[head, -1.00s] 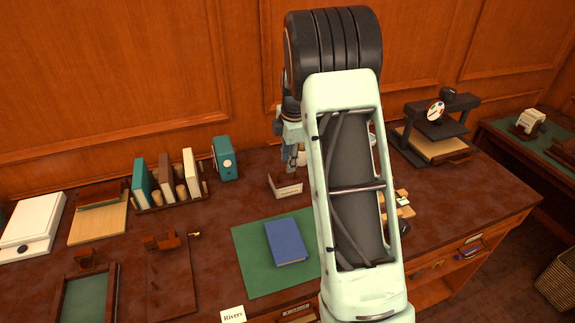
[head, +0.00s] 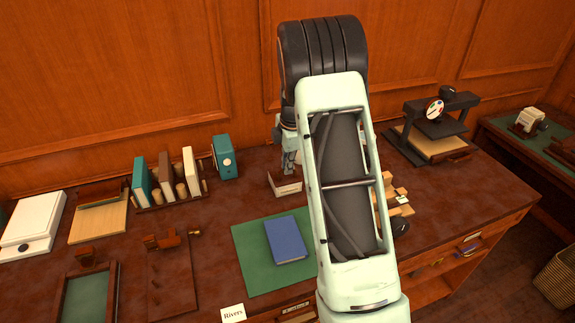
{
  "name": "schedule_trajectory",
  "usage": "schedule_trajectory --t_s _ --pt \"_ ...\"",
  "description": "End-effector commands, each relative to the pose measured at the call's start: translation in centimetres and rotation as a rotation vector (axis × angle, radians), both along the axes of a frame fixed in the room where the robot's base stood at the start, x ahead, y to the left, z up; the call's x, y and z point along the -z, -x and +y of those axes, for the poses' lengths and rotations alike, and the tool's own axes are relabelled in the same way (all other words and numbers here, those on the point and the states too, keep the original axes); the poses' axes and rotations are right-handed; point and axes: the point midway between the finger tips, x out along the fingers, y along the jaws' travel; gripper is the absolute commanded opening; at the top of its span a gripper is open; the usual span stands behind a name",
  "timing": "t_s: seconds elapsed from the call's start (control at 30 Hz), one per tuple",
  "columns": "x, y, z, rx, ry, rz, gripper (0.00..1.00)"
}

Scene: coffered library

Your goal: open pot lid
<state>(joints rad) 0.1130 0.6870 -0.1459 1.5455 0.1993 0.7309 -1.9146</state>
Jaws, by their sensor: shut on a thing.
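My gripper (head: 290,168) points down at the back middle of the desk, just behind and over a small brown box with a pale label (head: 287,187). My own arm covers much of this spot. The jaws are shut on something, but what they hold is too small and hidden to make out. I cannot make out a pot or its lid clearly; a pale rounded shape (head: 309,157) shows partly behind my arm, to the right of the gripper.
A blue book (head: 286,240) lies on a green mat (head: 245,270) in front. A book rack (head: 170,203) and a teal box (head: 224,158) stand left. A black press (head: 440,125) stands right. Wooden blocks (head: 398,203) sit beside my arm.

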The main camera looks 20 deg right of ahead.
Motion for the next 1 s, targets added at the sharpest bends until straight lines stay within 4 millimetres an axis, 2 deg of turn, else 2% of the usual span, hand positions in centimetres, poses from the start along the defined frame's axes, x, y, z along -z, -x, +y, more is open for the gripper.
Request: schedule_trajectory --t_s 0.47,1.0 --pt "-0.4 -0.4 0.0 -0.001 0.0 -0.002 0.0" --pt "-2.6 -3.7 0.0 0.0 -0.001 -0.003 0.0"
